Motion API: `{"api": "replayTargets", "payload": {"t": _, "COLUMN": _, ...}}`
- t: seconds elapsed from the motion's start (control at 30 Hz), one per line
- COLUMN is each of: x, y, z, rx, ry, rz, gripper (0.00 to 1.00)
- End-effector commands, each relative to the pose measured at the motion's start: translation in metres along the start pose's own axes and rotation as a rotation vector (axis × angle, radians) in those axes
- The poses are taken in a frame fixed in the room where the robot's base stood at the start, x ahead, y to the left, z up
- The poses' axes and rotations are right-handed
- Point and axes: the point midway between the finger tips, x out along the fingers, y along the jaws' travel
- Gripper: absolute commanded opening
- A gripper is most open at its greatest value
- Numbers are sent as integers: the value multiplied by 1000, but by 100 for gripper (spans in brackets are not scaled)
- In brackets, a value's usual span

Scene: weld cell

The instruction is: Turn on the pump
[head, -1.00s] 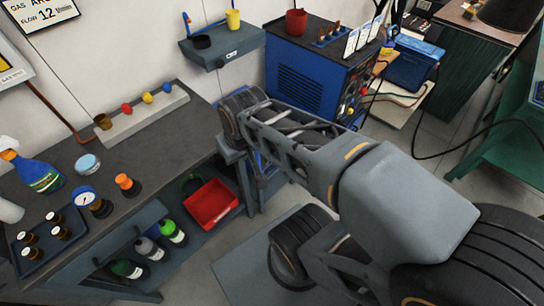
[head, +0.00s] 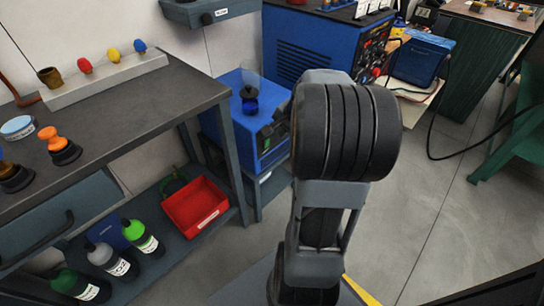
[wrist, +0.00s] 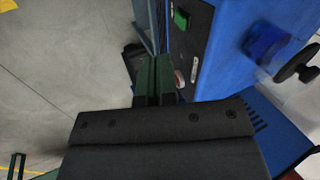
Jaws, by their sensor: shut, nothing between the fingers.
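The pump appears to be a blue box-shaped unit (head: 228,125) on a low stand beside the workbench, with a clear vessel and blue fitting (head: 249,97) on top. In the wrist view the blue housing (wrist: 228,60) stands at the right, with a dark front panel. A green switch (wrist: 181,18) sits on that panel; I cannot tell its position. My gripper (wrist: 156,78) is shut and empty. Its fingertips are close to the panel, below the switch in the picture; contact cannot be told. In the head view my arm hides the gripper and part of the unit's front.
The workbench (head: 115,108) is at the left, with a red bin (head: 197,208) and several bottles on its lower shelf. A larger blue machine (head: 303,50) stands behind my arm. A cable hangs at the right.

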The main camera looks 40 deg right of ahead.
Motion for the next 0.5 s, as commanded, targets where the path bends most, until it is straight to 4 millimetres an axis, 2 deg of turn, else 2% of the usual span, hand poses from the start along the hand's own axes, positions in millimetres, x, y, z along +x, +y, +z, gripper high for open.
{"api": "replayTargets", "payload": {"t": 0.03, "x": 16, "y": 10, "z": -9, "rx": 38, "ry": 3, "rz": -5, "gripper": 0}}
{"api": "replayTargets", "payload": {"t": 0.13, "x": 23, "y": 18, "z": -19, "rx": 87, "ry": 8, "rz": -13, "gripper": 0}}
{"api": "replayTargets", "payload": {"t": 0.5, "x": 25, "y": 21, "z": -26, "rx": 117, "ry": 11, "rz": -19, "gripper": 0}}
